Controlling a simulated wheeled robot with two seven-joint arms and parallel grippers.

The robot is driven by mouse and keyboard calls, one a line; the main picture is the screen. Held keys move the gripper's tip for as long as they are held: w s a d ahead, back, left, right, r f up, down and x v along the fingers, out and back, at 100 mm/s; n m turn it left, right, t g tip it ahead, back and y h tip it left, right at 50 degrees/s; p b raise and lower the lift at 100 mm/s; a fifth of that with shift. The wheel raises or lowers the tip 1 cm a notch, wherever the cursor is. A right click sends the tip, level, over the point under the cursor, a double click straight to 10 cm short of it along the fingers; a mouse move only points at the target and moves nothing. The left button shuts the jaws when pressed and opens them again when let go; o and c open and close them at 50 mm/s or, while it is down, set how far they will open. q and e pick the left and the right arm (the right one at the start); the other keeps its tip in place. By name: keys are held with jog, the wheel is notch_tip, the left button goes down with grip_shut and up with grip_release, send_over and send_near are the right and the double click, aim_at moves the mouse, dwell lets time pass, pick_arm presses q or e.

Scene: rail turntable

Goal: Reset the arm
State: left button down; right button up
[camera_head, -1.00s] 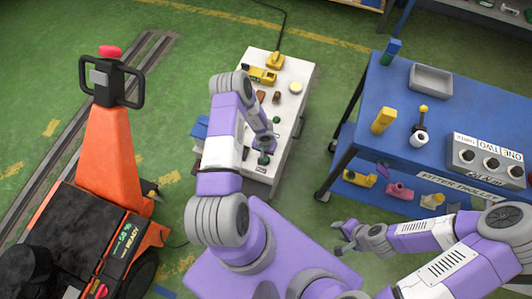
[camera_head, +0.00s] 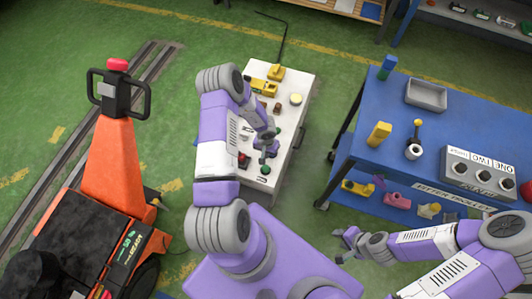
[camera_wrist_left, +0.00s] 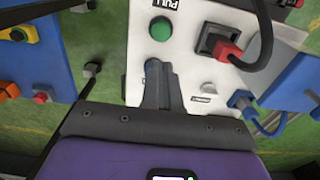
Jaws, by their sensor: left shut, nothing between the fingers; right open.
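My left arm reaches over the white bench (camera_head: 283,143). My left gripper (camera_head: 268,150) is shut and empty, close to a green round knob (camera_head: 265,169) on the bench. In the left wrist view the shut fingers (camera_wrist_left: 157,66) point at a white panel (camera_wrist_left: 190,85), just below the green knob (camera_wrist_left: 160,29). I cannot tell whether they touch the panel. My right gripper (camera_head: 342,241) is open and empty, low in front of the blue trolley.
A blue trolley (camera_head: 400,110) with a grey tray (camera_head: 426,93) and a control box (camera_head: 478,172) stands right. An orange pallet truck (camera_head: 112,170) stands left. A red plug (camera_wrist_left: 228,52) and a blue plug (camera_wrist_left: 242,100) sit near the left fingers. Green floor lies between.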

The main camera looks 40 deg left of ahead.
pick_arm(q)
jog(key=shift+d, duration=0.1)
dwell(0.7)
jog(key=s+d+r+h, duration=0.2)
jog(key=s+d, duration=0.4)
jog(key=d, duration=0.5)
jog(key=s+d+r+m+h, duration=0.1)
jog(key=s+d+r, duration=0.4)
jog(key=d, duration=0.6)
jog(key=shift+s+d+h, duration=0.4)
jog(key=shift+s+h, duration=0.05)
jog(key=shift+h, duration=0.15)
jog(key=shift+s, duration=0.1)
